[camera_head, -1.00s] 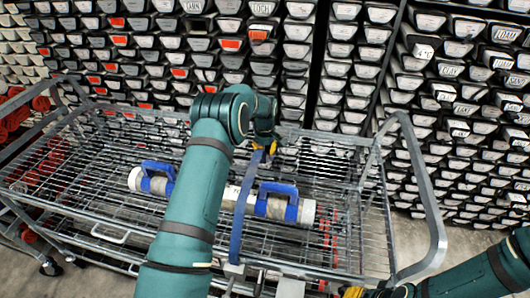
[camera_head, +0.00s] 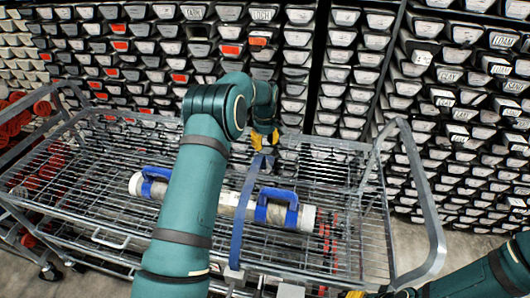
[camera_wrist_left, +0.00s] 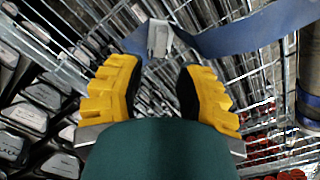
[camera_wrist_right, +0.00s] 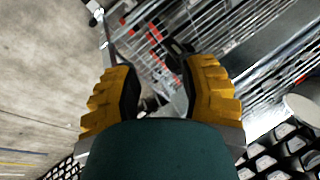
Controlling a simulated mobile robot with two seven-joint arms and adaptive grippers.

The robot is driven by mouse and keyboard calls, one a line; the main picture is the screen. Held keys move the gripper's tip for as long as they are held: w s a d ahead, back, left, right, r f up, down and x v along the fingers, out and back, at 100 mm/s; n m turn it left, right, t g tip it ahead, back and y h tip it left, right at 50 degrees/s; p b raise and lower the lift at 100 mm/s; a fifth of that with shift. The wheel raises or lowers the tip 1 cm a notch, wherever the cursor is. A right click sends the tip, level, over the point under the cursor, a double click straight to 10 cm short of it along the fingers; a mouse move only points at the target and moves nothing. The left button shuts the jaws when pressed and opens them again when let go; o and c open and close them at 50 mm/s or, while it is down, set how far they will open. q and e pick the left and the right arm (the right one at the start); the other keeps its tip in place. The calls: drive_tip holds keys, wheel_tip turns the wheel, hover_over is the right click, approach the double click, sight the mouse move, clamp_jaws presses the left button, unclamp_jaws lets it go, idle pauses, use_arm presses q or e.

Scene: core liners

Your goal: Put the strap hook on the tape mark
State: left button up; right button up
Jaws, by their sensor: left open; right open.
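The blue strap (camera_head: 243,215) runs over the cart and across the core tube, and in the left wrist view (camera_wrist_left: 235,35) it passes just beyond my left gripper. The strap hook (camera_wrist_left: 158,38), a small grey metal piece on the strap, shows ahead of the fingertips, apart from them. My left gripper (camera_head: 265,139) is open and empty above the cart's far side; its yellow fingers stand apart in the left wrist view (camera_wrist_left: 157,75). My right gripper (camera_wrist_right: 160,80) is open and empty, mostly cut off at the head view's bottom edge. I cannot make out the tape mark.
The wire cart (camera_head: 110,205) fills the middle. A core tube (camera_head: 308,217) with blue clamps (camera_head: 277,206) lies on it under the strap. Racks of labelled core trays (camera_head: 455,90) stand behind. Red items (camera_head: 18,110) are at the left. Bare floor shows right of the cart.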

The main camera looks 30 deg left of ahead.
use_arm(q)
drive_tip(key=shift+r, duration=2.4)
drive_tip(key=shift+f, duration=0.1)
